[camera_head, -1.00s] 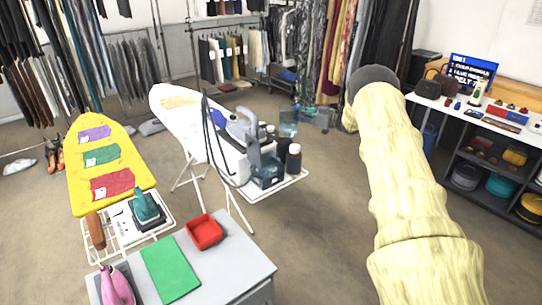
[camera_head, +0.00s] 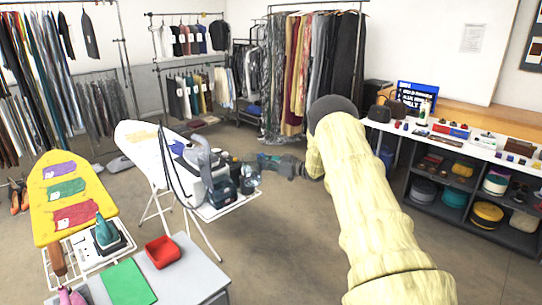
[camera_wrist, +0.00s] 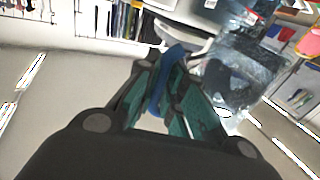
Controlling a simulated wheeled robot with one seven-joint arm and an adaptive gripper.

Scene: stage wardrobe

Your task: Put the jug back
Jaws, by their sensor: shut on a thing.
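The jug is clear with a blue handle. In the wrist view its clear body (camera_wrist: 245,70) is to the right of my gripper (camera_wrist: 172,105), whose teal fingers are shut on the blue handle (camera_wrist: 160,85). In the head view my gripper (camera_head: 272,162) is just right of the white ironing board's end, with the jug (camera_head: 250,180) at its tip. The jug overlaps the board's end rack (camera_head: 232,204) in the picture. I cannot tell whether it touches the rack. Its contents are not clear.
A grey steam iron unit (camera_head: 203,160) with a dark cable stands on the white ironing board (camera_head: 135,135), beside dark bottles (camera_head: 234,168). A grey table (camera_head: 190,270) with a red tray (camera_head: 162,252) is in front. Shelves (camera_head: 450,185) stand right. Floor between is clear.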

